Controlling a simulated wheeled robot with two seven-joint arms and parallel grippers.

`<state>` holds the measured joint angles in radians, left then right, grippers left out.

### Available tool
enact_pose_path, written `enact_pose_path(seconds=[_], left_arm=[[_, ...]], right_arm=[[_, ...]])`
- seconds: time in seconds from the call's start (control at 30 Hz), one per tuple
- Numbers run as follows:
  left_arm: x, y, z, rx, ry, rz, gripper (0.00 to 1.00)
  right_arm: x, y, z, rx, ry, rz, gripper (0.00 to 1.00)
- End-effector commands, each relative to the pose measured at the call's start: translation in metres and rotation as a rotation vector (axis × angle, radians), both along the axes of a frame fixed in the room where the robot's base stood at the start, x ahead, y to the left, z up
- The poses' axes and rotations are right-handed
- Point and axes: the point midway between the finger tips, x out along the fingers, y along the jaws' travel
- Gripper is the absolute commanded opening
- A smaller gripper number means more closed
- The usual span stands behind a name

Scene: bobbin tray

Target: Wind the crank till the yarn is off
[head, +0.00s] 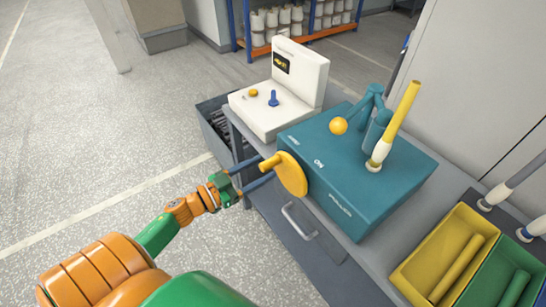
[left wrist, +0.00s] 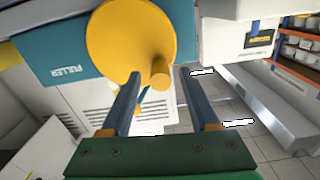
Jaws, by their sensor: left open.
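A teal puller box (head: 345,185) stands on the bench with a yellow crank disc (head: 292,175) on its left side. The disc's peg handle (head: 268,164) sticks out toward my left gripper (head: 267,168). In the left wrist view the disc (left wrist: 120,40) fills the upper middle. Its peg (left wrist: 160,73) shows between the tips of my left gripper (left wrist: 158,74), whose fingers are apart. I cannot tell whether they touch it. A yellow tube (head: 402,112) stands tilted on top of the box, with white yarn (head: 378,157) around its foot. My right gripper is out of view.
A white machine (head: 285,95) with a blue knob stands behind the box. A yellow tray (head: 448,250) and a green tray (head: 500,285) with tubes lie at the right. A dark bin (head: 217,135) stands beside the bench. The floor at left is clear.

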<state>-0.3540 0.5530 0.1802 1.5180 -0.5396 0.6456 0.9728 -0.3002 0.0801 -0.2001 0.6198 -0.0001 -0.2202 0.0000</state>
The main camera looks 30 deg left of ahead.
Motion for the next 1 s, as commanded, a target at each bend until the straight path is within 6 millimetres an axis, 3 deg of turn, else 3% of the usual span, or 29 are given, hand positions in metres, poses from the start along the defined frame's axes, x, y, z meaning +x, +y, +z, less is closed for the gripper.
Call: enact_pose_path(seconds=[0.17,0.43,0.67,1.0], left_arm=[[0.024,-0.01,0.001,0.002,-0.003,-0.001,0.62],[0.027,-0.011,0.0,0.004,0.0,-0.002,0.62],[0.027,-0.011,0.0,0.005,-0.001,-0.002,0.0],[0.026,-0.012,0.002,0.031,-0.012,-0.002,0.0]], right_arm=[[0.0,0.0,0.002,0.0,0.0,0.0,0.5],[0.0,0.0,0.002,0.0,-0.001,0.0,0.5],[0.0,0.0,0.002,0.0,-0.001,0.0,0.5],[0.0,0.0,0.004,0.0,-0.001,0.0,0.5]])
